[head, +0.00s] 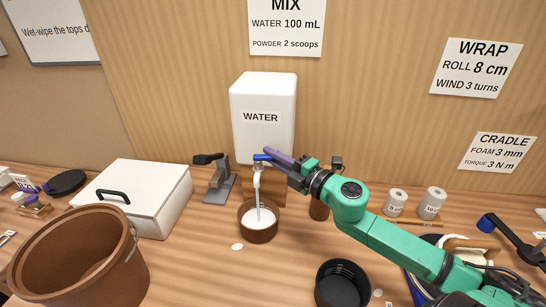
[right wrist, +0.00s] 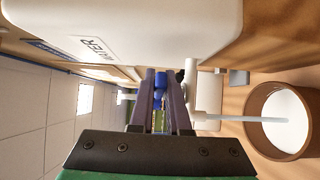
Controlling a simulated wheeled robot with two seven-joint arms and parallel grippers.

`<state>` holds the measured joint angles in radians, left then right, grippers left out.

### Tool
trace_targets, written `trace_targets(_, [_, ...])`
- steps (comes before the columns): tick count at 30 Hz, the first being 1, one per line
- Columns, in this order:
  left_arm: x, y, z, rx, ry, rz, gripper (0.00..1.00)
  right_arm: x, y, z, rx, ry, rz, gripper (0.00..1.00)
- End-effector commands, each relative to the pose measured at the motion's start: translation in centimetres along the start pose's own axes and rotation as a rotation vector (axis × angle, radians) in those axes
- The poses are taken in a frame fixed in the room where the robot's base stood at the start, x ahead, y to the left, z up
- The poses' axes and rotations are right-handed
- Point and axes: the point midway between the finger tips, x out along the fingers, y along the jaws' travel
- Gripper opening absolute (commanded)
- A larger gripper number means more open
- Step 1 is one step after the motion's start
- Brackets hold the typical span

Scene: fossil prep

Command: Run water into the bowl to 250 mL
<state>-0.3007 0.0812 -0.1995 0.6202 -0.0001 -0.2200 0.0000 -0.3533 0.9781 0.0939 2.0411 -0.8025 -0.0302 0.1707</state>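The white water tank (head: 262,100), labelled WATER, stands at the back centre. Its tap has a blue lever (head: 262,157), which shows between my fingers in the right wrist view (right wrist: 160,84). My right gripper (head: 271,157) is at the lever, its two dark fingers closed around it. A pale stream (head: 257,188) runs from the spout down into the brown bowl (head: 258,236). The bowl stands upright under the tap and holds whitish liquid; it also shows in the right wrist view (right wrist: 254,112). No level mark is readable. My left gripper is out of view.
A big brown bucket (head: 75,255) and a white lidded box (head: 135,190) stand on the left. A grey stand (head: 219,184) is left of the tap. A black tub (head: 342,285) is at front centre. The sign above (head: 286,25) reads water 100 mL.

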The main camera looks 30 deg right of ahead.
Motion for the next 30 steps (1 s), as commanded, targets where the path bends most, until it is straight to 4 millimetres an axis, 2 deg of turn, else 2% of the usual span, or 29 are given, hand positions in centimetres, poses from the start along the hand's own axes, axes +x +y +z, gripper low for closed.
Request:
trace_targets(5, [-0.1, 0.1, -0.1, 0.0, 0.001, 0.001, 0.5, 0.0, 0.0, 0.0, 0.001, -0.002, -0.001, 0.0])
trace_targets(12, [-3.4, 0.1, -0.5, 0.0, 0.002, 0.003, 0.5, -0.4, 0.5, -0.5, 0.007, -0.143, 0.0, 0.0])
trace_targets(22, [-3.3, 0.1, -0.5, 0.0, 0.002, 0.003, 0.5, -0.5, -0.1, -0.5, 0.001, -0.183, -0.001, 0.0])
trace_targets(24, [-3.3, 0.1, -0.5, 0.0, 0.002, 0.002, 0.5, -0.5, -0.1, -0.5, 0.001, -0.182, -0.001, 0.34])
trace_targets(25, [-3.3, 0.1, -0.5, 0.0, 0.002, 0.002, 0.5, -0.5, -0.1, -0.5, 0.001, -0.182, -0.001, 0.45])
trace_targets(30, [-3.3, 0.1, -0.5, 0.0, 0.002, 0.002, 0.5, -0.5, -0.1, -0.5, 0.001, -0.182, -0.001, 0.45])
